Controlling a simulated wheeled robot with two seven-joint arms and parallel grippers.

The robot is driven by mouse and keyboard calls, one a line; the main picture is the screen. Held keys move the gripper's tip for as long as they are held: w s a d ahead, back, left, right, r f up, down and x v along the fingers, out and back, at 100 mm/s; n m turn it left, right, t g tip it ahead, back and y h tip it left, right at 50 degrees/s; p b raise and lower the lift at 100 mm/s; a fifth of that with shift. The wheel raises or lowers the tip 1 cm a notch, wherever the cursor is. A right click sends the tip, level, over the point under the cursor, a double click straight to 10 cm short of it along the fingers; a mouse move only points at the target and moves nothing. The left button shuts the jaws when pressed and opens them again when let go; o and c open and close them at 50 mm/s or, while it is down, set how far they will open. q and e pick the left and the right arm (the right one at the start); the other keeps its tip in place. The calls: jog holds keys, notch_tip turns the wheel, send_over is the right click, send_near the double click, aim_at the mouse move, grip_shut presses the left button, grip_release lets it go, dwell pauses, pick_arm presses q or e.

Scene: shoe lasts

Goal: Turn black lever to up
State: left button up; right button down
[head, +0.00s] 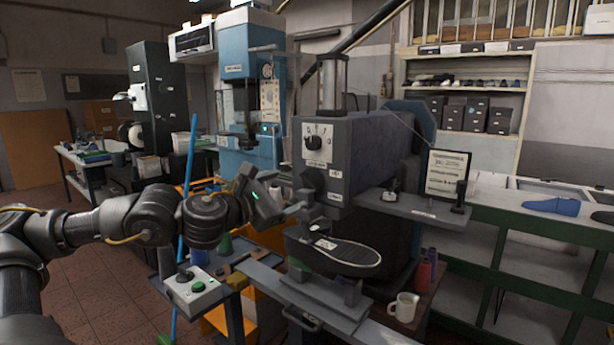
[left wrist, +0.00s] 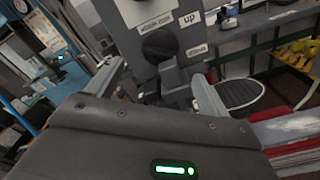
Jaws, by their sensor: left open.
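The grey machine (head: 360,150) stands ahead, with a round black knob (head: 313,178) low on its front face; the knob also shows in the left wrist view (left wrist: 160,45). A small white label reading "up" (left wrist: 190,17) sits to the right of this knob. I cannot clearly tell the lever's handle or its angle. My left gripper (head: 290,201) is just below and left of the knob. In the left wrist view its open fingers (left wrist: 158,88) stand on either side of a dark grey part (left wrist: 173,78) below the knob. I cannot tell whether they touch it. My right gripper is out of view.
A dark shoe sole (head: 345,252) lies below the gripper on the machine's support. A control box (head: 195,291) with a green button is at lower left. A white mug (head: 404,307) and thread spools (head: 424,275) stand at lower right. A blue pole (head: 185,200) rises behind my left arm.

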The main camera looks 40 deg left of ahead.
aim_at(308, 182)
pick_arm(q)
jog(key=w+p, duration=0.6)
jog(key=w, duration=0.1)
jog(key=shift+r, duration=0.15)
jog(key=shift+w+p, duration=0.3)
jog(key=shift+w, duration=0.25)
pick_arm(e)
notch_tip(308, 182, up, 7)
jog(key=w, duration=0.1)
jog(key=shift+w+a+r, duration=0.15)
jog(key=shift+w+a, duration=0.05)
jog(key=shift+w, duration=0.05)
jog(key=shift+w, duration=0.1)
pick_arm(q)
jog(key=c, duration=1)
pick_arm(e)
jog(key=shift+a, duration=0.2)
